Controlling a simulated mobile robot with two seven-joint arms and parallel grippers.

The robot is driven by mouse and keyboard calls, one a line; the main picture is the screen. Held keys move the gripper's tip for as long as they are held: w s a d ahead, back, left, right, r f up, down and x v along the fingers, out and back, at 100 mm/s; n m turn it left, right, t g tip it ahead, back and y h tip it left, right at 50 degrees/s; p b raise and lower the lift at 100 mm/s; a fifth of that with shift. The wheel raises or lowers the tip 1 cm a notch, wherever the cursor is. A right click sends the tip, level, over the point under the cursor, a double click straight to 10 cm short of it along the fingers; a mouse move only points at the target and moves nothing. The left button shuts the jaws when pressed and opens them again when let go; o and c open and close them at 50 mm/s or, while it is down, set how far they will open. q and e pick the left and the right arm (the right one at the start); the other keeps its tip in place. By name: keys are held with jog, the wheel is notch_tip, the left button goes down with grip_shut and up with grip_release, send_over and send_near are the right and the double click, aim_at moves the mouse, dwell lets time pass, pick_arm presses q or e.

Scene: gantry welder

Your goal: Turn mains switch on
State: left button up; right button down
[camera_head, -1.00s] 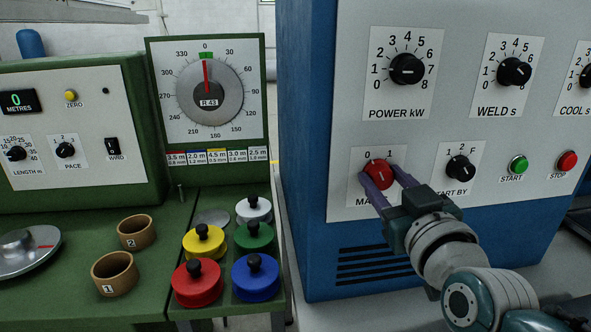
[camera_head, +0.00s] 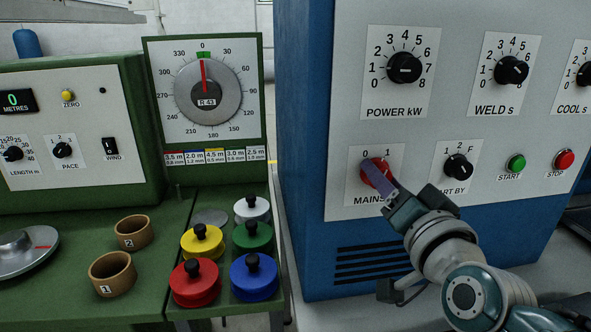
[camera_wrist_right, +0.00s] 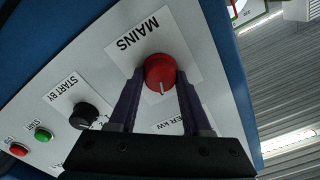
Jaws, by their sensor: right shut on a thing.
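The mains switch is a red round knob (camera_head: 376,172) on a white plate marked 0, 1 and MAINS, low on the welder's grey front panel. My right gripper (camera_head: 380,178) is at the knob, with one purple finger crossing in front of it in the head view. In the right wrist view the red knob (camera_wrist_right: 160,72) sits between the two fingers (camera_wrist_right: 160,84), which are shut on its sides. My left gripper is not in view.
Right of the knob are the black START BY selector (camera_head: 458,167), the green START button (camera_head: 516,163) and the red STOP button (camera_head: 564,159). The POWER kW dial (camera_head: 404,68) is above. A green bench with coloured lidded pots (camera_head: 254,277) stands at the left.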

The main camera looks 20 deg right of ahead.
jog(key=shift+m, duration=1.1)
jog(key=shift+c, duration=1.7)
grip_release()
jog(key=shift+s, duration=0.1)
jog(key=b+v, duration=0.1)
jog(key=v, duration=0.8)
jog(key=shift+s, duration=0.4)
